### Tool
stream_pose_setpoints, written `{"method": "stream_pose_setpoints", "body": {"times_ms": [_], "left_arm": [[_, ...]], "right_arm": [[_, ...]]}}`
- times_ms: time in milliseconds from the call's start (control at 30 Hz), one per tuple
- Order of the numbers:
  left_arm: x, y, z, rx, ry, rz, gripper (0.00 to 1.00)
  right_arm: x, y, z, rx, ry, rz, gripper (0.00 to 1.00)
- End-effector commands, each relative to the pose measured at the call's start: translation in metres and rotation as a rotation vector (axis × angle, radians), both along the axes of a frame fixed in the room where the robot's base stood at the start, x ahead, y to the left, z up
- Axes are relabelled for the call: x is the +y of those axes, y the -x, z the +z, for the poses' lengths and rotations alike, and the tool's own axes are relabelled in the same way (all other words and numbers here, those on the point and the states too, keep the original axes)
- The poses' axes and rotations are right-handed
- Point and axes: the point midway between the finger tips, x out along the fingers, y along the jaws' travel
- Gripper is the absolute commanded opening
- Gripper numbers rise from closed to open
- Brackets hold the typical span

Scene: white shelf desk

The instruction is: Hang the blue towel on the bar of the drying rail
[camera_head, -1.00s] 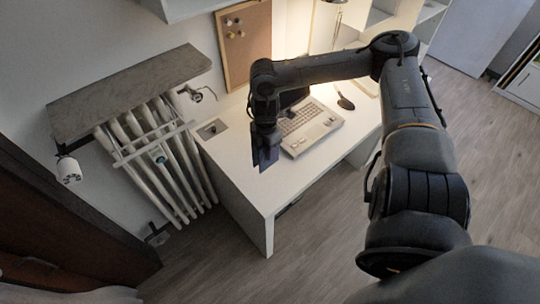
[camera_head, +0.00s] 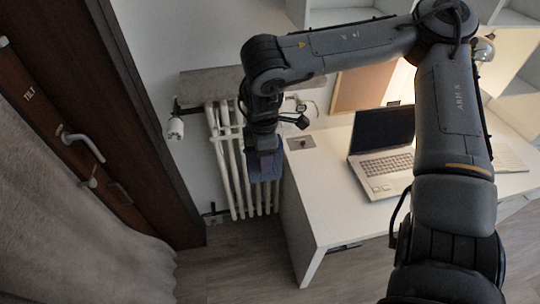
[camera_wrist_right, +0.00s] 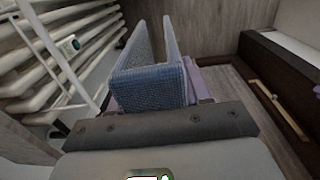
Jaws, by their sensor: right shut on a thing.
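The blue towel (camera_head: 265,167) hangs from my right gripper (camera_head: 263,148), which is shut on it in front of the right part of the radiator. In the right wrist view the towel (camera_wrist_right: 150,88) is folded, with two panels standing out from the jaws. The drying rail (camera_head: 229,134) is a white bar across the upper front of the radiator, partly hidden by my right arm. In the right wrist view its white bar and frame (camera_wrist_right: 54,48) are left of the towel, apart from it. My left gripper is not in view.
The ribbed white radiator (camera_head: 232,178) stands under a grey stone shelf (camera_head: 212,85). A white desk (camera_head: 320,195) with an open laptop (camera_head: 383,165) stands close on the right. A dark door (camera_head: 75,120) and a grey curtain (camera_head: 70,200) are on the left.

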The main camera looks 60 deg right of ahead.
Motion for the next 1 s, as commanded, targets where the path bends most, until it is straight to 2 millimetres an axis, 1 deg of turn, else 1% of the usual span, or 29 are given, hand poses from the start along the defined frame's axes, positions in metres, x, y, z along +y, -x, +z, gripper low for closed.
{"method": "stream_pose_setpoints", "body": {"times_ms": [100, 267, 1000], "left_arm": [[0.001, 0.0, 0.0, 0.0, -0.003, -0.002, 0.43], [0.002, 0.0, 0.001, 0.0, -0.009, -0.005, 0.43], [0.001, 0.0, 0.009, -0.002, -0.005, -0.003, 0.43]], "right_arm": [[0.002, -0.001, 0.002, 0.0, 0.001, -0.008, 0.16], [-0.002, -0.004, 0.004, 0.0, 0.001, -0.009, 0.16], [-0.042, -0.035, 0.006, -0.001, 0.002, -0.01, 0.16]]}}
